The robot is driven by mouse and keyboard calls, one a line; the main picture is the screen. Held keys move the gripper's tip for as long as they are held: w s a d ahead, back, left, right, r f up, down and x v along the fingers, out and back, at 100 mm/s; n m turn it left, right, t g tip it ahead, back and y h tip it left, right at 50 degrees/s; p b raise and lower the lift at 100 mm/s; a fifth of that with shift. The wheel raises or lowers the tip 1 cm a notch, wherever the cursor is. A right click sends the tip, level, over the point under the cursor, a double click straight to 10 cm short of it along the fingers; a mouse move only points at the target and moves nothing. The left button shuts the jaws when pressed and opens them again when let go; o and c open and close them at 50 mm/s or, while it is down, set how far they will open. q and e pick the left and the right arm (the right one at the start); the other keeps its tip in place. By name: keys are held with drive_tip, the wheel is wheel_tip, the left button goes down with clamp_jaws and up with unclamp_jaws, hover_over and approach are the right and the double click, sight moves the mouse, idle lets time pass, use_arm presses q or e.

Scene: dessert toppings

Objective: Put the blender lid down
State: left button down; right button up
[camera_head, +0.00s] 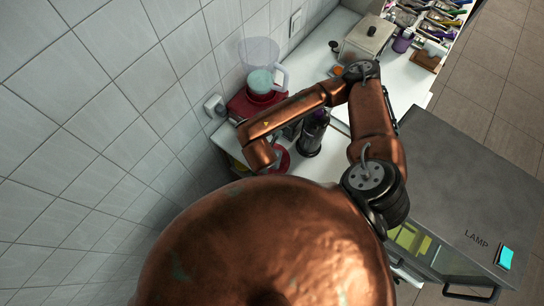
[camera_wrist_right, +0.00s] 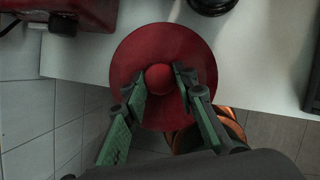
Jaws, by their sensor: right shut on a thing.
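The blender lid (camera_wrist_right: 150,43) is a dark red disc with a round red knob (camera_wrist_right: 159,78), seen from above in the right wrist view. My right gripper (camera_wrist_right: 158,80) is shut on the knob, with one green-and-black finger on each side. The lid overlaps the edge of the white counter in that view; its height above the counter is unclear. In the head view a red part of the lid (camera_head: 284,158) shows beside my right arm, which hides most of the gripper. The blender (camera_head: 262,52) has a clear jug with pale teal contents on a red base (camera_head: 243,104). My left gripper is not in view.
A dark bottle (camera_head: 313,132) stands on the white counter close to the lid. A wall socket (camera_head: 215,106) and tiled wall bound the left. A grey box (camera_head: 367,38) and several utensils are farther back. A grey cabinet (camera_head: 464,190) labelled LAMP stands at right.

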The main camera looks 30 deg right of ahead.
drive_tip(key=w+d+f, duration=0.1)
drive_tip(key=f, duration=0.1)
drive_tip(key=w+d+f+b, duration=0.2)
drive_tip(key=f, duration=0.1)
drive_tip(key=shift+w+f, duration=0.1)
drive_tip(key=shift+f, duration=0.2)
drive_tip(key=shift+w+d+f+b, duration=0.1)
drive_tip(key=shift+f+b, duration=0.9)
drive_tip(key=shift+f, duration=0.6)
drive_tip(key=shift+f, duration=0.1)
drive_tip(key=o, duration=1.2)
drive_tip(key=b+v, duration=0.1)
drive_tip(key=v, duration=1.1)
drive_tip(key=shift+b, duration=0.3)
